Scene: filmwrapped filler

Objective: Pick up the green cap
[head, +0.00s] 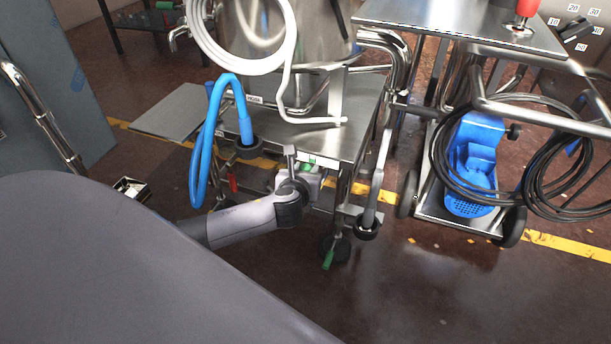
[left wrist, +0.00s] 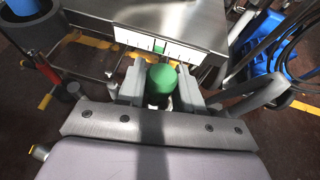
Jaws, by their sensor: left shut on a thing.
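The green cap (left wrist: 161,77) is a rounded green knob in the middle of the left wrist view. My left gripper (left wrist: 160,88) has one finger on each side of the cap and is shut on it. In the head view my left gripper (head: 297,172) is beside the steel cart, just below its top shelf. A small patch of green shows by the gripper there, but I cannot tell whether it is the cap. My right gripper is not in view.
The steel cart (head: 345,145) carries a large vessel, with a white hose (head: 237,62) above and a blue hose (head: 203,150) in a holder. A white scale strip (left wrist: 135,40) lies just beyond the cap. A blue pump (head: 475,160) stands right. Floor is clear at front right.

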